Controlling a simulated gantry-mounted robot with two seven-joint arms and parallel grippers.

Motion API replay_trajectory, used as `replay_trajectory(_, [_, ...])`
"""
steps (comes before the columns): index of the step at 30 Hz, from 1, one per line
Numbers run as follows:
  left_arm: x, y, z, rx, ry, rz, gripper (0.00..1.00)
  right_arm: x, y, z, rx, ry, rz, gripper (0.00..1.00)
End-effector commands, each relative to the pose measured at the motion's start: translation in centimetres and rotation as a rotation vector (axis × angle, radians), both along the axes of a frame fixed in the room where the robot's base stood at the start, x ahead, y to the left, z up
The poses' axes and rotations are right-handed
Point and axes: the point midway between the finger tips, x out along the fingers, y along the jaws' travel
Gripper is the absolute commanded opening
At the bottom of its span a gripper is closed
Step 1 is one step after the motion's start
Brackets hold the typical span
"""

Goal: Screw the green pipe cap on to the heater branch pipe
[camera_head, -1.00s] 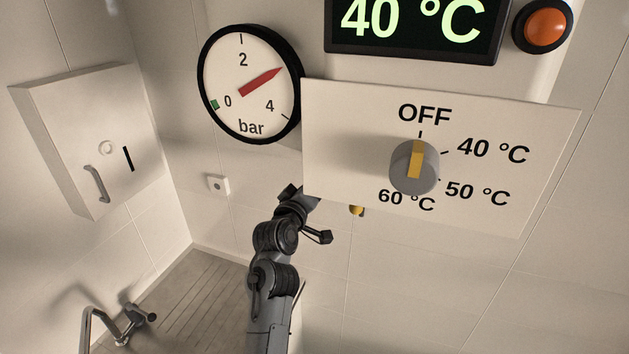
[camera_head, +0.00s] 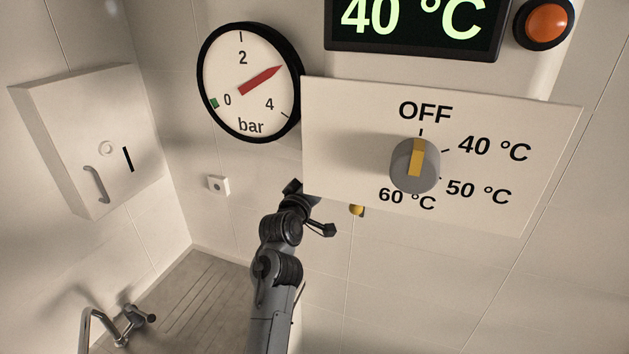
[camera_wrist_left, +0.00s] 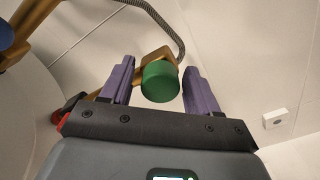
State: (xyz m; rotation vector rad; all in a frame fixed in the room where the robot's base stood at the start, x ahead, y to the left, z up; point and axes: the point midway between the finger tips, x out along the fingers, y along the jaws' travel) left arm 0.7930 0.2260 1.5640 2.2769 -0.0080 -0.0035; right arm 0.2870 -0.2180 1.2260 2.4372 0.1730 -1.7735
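The green pipe cap (camera_wrist_left: 160,84) shows in the left wrist view at the end of a brass pipe (camera_wrist_left: 154,58), which looks like the heater branch pipe. I cannot tell whether the cap is threaded on or only against the pipe. My left gripper (camera_wrist_left: 159,68) is open, with one purple finger on each side of the cap and a visible gap at both sides. In the head view my left arm reaches up to the white dial panel (camera_head: 350,140), which hides the gripper, cap and branch pipe. My right gripper is in neither view.
In the left wrist view a grey flexible hose (camera_wrist_left: 168,28) runs above the pipe, and a brass pipe bends at the upper left. In the head view, a pressure gauge (camera_head: 225,75) and a grey knob (camera_head: 408,178) are near the arm. A white wall cabinet (camera_head: 60,110) stands left.

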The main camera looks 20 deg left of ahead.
Motion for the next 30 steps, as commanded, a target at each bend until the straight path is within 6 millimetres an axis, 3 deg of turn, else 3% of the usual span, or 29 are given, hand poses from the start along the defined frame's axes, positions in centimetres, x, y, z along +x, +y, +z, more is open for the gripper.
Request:
replay_trajectory(1, [-0.01, -0.02, -0.01, 0.0, 0.0, 0.0, 0.52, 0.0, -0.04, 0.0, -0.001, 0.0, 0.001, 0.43])
replay_trajectory(11, [-0.01, -0.02, -0.03, 0.0, 0.0, 0.0, 0.02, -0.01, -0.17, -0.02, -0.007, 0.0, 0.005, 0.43])
replay_trajectory(20, [0.03, 0.02, 0.07, 0.04, 0.0, 0.001, 0.0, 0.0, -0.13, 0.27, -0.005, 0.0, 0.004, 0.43])
replay_trajectory(26, [0.05, 0.25, -0.17, 0.389, -0.001, 0.001, 0.0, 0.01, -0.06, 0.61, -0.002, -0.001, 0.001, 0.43])
replay_trajectory(27, [0.06, 0.06, -0.07, 0.414, -0.002, -0.001, 0.52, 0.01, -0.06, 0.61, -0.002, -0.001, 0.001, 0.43])
replay_trajectory(30, [0.06, -0.01, -0.03, 0.399, -0.003, -0.001, 0.68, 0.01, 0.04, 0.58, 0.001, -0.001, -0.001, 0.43])
